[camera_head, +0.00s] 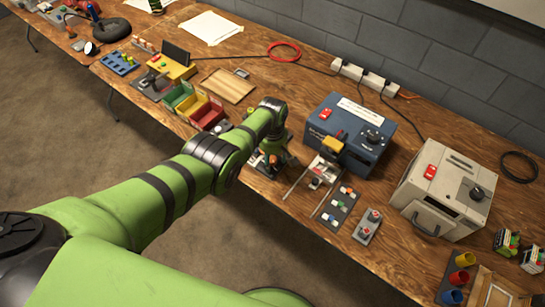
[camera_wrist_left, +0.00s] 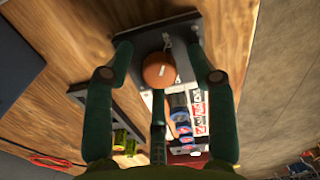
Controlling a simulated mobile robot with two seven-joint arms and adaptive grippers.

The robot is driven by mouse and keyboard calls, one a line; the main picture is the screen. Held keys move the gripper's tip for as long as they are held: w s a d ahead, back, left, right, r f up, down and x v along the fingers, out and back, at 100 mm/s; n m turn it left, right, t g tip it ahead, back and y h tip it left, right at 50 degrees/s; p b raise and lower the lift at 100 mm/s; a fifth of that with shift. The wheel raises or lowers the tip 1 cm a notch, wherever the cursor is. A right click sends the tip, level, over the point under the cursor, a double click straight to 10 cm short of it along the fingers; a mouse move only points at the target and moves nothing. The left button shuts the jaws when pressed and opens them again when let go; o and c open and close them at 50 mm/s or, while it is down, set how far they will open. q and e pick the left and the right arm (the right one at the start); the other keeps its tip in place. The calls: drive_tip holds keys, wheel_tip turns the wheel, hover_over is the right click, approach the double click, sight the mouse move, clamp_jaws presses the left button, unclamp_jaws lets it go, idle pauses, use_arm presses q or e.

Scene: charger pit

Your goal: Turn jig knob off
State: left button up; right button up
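The jig knob (camera_wrist_left: 161,71) is a round orange-brown cap with a short white mark, seen from above in the left wrist view. It stands on a dark jig plate (camera_wrist_left: 182,38). My left gripper (camera_wrist_left: 157,46) has its dark green fingers spread on both sides of the knob, with a third finger below it in the picture. Gaps show between the side fingers and the knob; whether the third finger touches it I cannot tell. In the head view my left gripper (camera_head: 270,158) is low over the bench and hides most of the jig. My right gripper is not in view.
A blue box (camera_head: 338,140) and a pale box (camera_head: 443,188) stand on the wooden bench (camera_head: 400,120). Coloured bins (camera_head: 205,112) lie left of my gripper. A plate of small coloured parts (camera_head: 338,208) and a grey button block (camera_head: 367,228) lie to its right.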

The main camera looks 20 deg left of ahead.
sight(273, 160)
use_arm(q)
drive_tip(key=shift+w+r, duration=0.1)
drive_tip(key=shift+r, duration=0.15)
drive_tip(key=shift+w+r, duration=0.1)
drive_tip(key=shift+r, duration=0.45)
wheel_tip(273, 160, up, 10)
drive_tip(key=shift+r, duration=0.2)
drive_tip(key=shift+s, duration=0.2)
